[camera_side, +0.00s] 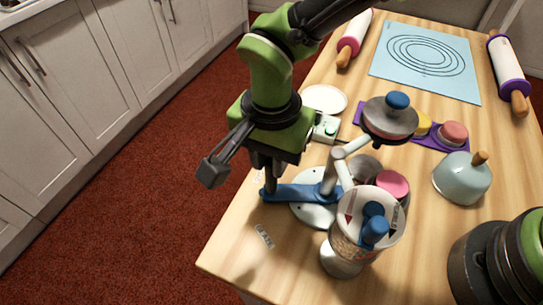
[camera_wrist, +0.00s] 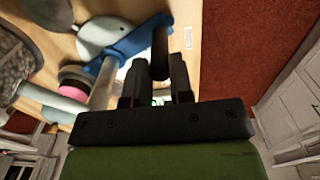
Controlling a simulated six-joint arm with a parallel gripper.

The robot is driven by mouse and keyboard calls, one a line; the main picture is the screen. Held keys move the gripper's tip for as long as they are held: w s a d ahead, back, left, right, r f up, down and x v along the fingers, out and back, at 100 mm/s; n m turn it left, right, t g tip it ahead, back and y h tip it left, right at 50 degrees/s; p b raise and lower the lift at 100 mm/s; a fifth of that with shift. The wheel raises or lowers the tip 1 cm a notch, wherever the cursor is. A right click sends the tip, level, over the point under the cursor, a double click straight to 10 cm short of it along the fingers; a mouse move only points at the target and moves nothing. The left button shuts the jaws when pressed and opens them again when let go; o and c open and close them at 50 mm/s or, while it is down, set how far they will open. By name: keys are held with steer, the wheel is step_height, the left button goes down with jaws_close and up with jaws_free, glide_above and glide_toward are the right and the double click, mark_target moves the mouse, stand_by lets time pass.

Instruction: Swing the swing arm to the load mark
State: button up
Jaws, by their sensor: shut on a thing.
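The swing arm's blue bar (camera_side: 291,192) reaches left from a white post (camera_side: 330,175) on a round pale base (camera_side: 312,213). It also shows in the wrist view (camera_wrist: 135,42). My gripper (camera_side: 271,178) is at the bar's left end, shut on an upright dark peg (camera_wrist: 160,52) there. A small printed label (camera_side: 264,236) lies on the table in front of the bar. Its wording is too small to read. Another label (camera_wrist: 188,38) shows beside the bar in the wrist view.
A white box with a green button (camera_side: 326,129) and a white plate (camera_side: 324,99) stand behind the post. A pink-topped item (camera_side: 392,184) is close to its right. A purple tray (camera_side: 437,138) and grey-blue dome (camera_side: 462,179) stand farther right. The table's left edge is close to my gripper.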

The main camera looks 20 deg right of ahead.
steer(key=shift+w, duration=0.15)
steer(key=shift+w+d, duration=0.8)
steer(key=shift+w, duration=0.35)
steer(key=shift+w+d, duration=0.15)
steer(key=shift+d, duration=0.05)
steer(key=o, duration=0.7)
step_height(320, 180, up, 7)
steer(key=shift+r, duration=0.1)
